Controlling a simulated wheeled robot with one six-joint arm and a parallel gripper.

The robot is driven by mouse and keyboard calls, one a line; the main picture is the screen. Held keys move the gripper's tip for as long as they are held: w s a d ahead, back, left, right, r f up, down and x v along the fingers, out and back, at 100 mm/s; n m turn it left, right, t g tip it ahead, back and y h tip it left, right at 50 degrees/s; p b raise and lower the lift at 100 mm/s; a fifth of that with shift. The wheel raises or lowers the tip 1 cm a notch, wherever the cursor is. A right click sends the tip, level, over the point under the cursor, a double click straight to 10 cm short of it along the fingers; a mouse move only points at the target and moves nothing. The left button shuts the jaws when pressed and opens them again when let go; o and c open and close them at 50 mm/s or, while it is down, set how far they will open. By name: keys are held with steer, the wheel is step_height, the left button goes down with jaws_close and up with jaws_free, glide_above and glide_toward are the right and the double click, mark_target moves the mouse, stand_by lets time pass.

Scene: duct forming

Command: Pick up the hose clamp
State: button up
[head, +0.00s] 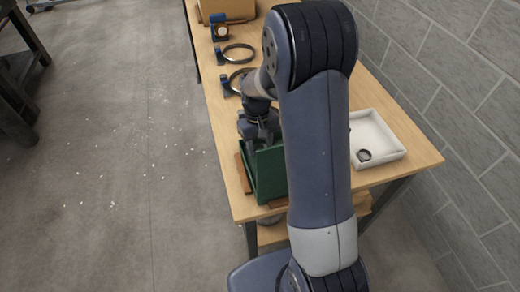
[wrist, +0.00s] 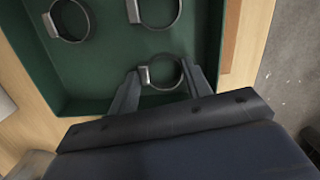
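A hose clamp (wrist: 145,76), a thin dark metal ring with a lighter screw housing on its left, lies in a green bin (wrist: 105,82) in the wrist view. My gripper (wrist: 161,68) is open, with one finger on each side of this clamp; whether the fingers touch it I cannot tell. Two more clamps lie in the bin, one at the upper left (wrist: 52,25) and one at the top middle (wrist: 133,12). In the head view the green bin (head: 269,175) stands near the table's front edge; my arm hides much of it.
A white tray (head: 394,152) with a small ring (head: 364,155) stands right of my arm. Two larger rings (head: 238,47) (head: 236,86) with blue parts, a small blue device (head: 219,24) and a cardboard box (head: 228,8) are farther back. A block wall (head: 450,90) borders the table's right side.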

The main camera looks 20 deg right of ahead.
steer(key=c, duration=0.4)
steer(key=shift+r, duration=0.15)
